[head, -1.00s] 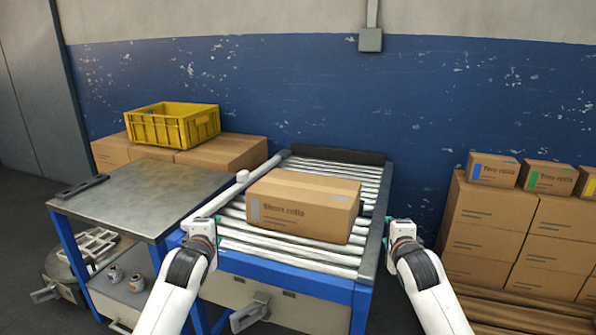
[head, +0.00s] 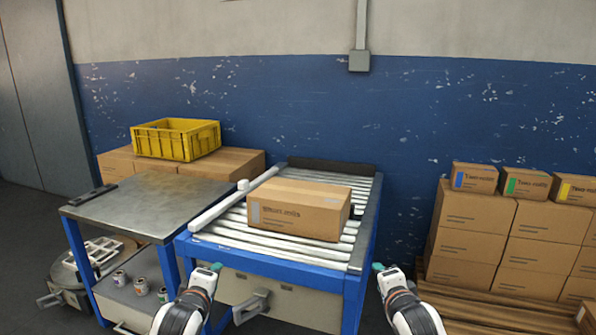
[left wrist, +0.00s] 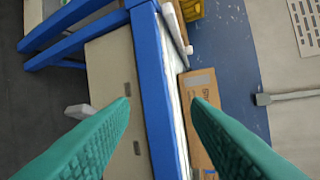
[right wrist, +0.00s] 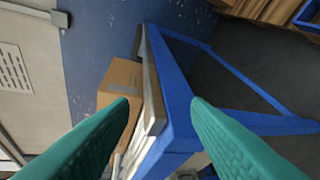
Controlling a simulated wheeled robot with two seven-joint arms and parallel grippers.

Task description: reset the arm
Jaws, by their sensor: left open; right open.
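My left gripper (head: 213,268) is in front of the roller conveyor's near edge, left of its middle, below the roller bed. Its two green fingers stand wide apart with nothing between them in the left wrist view (left wrist: 160,105). My right gripper (head: 380,268) is at the conveyor's near right corner, and its green fingers are apart and empty in the right wrist view (right wrist: 160,105). A cardboard box (head: 298,209) with printed lettering lies on the rollers, apart from both grippers.
The blue-framed roller conveyor (head: 270,262) stands ahead. A metal-topped table (head: 150,205) stands left of it. A yellow crate (head: 176,140) sits on boxes behind. Stacked boxes (head: 472,225) stand on a pallet at right. Small rolls (head: 140,286) lie on the table's lower shelf.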

